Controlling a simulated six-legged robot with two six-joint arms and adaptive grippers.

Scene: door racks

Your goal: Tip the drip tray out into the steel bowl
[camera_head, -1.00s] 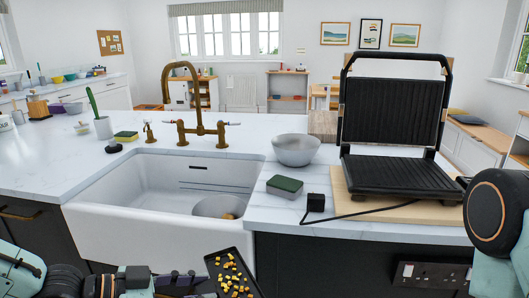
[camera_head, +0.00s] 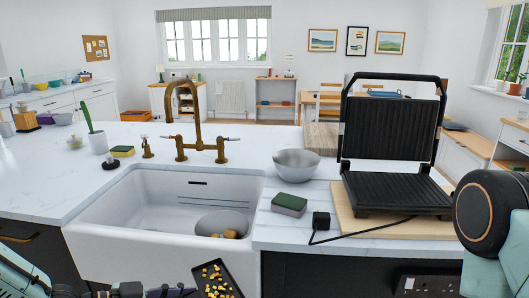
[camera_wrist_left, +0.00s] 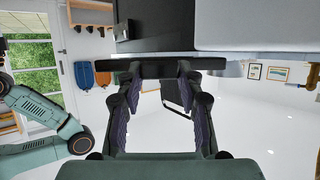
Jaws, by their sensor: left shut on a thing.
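The black drip tray (camera_head: 229,277) with several yellow bits on it is at the bottom of the head view, in front of the sink's front edge. My left gripper (camera_head: 174,292) is shut on its left edge. In the left wrist view the tray shows as a dark bar (camera_wrist_left: 160,66) across the fingertips (camera_wrist_left: 158,75). The steel bowl (camera_head: 296,162) stands upright on the counter right of the sink, apart from the tray; its inside looks empty. My right arm shows at the right edge, but its gripper is out of frame.
The white sink (camera_head: 150,215) holds a grey round vessel (camera_head: 215,221) with brownish pieces. A green sponge (camera_head: 289,205), a black plug with a cord (camera_head: 321,221) and an open grill (camera_head: 392,150) on a wooden board stand around the bowl. A brass tap (camera_head: 185,120) rises behind the sink.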

